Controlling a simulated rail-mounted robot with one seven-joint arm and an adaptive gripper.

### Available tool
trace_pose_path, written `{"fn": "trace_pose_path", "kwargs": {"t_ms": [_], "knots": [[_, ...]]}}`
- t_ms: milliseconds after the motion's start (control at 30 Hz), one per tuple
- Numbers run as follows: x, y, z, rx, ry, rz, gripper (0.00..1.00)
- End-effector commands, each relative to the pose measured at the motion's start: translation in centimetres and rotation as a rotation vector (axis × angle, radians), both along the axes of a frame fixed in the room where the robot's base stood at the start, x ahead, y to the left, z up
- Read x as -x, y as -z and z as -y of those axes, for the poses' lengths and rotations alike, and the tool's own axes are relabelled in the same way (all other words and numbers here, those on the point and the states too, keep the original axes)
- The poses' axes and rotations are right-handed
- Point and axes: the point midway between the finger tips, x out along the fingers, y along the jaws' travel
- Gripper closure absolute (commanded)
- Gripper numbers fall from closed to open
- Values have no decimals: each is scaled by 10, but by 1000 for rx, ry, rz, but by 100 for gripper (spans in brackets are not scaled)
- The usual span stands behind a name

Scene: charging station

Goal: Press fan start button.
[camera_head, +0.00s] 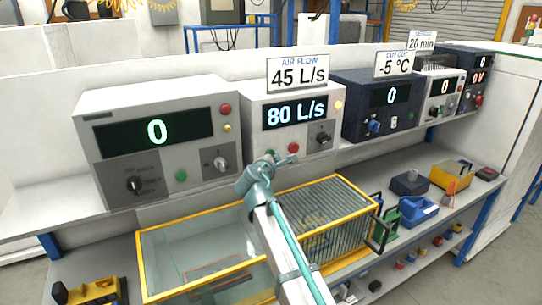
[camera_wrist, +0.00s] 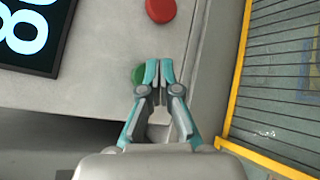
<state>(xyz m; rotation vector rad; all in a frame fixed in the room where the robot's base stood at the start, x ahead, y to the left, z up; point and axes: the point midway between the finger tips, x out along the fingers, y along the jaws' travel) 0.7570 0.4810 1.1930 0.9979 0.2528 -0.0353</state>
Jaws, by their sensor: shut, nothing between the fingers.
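The air-flow unit (camera_head: 258,112) is a light grey box on the upper shelf, with a display reading 80 L/s and a sign (camera_head: 298,75) reading AIR FLOW 45 L/s. Its green button (camera_wrist: 137,74) shows in the wrist view, partly covered by the left finger. The red button (camera_wrist: 161,9) lies clear of my gripper; it also shows in the head view (camera_head: 293,147). My gripper (camera_wrist: 159,64) is shut and empty, its fingertips over the panel at the green button's side. I cannot tell whether they touch. In the head view my arm hides most of the green button.
A grey unit (camera_head: 95,120) reading 0 stands to the left, and a dark blue unit (camera_head: 350,120) to the right. A yellow-framed glass tank (camera_head: 190,222) sits below, under my arm. Its yellow edge (camera_wrist: 237,85) is right of my gripper in the wrist view.

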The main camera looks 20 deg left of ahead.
Motion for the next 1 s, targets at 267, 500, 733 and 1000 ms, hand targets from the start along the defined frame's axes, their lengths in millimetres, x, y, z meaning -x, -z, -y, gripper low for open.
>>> {"fn": "trace_pose_path", "kwargs": {"t_ms": [267, 500, 733, 1000], "knots": [[6, 0, 7, 0, 0, 0, 100], [21, 0, 24, 0, 0, 0, 100], [32, 0, 37, 0, 0, 0, 100], [33, 0, 38, 0, 0, 0, 100]]}}
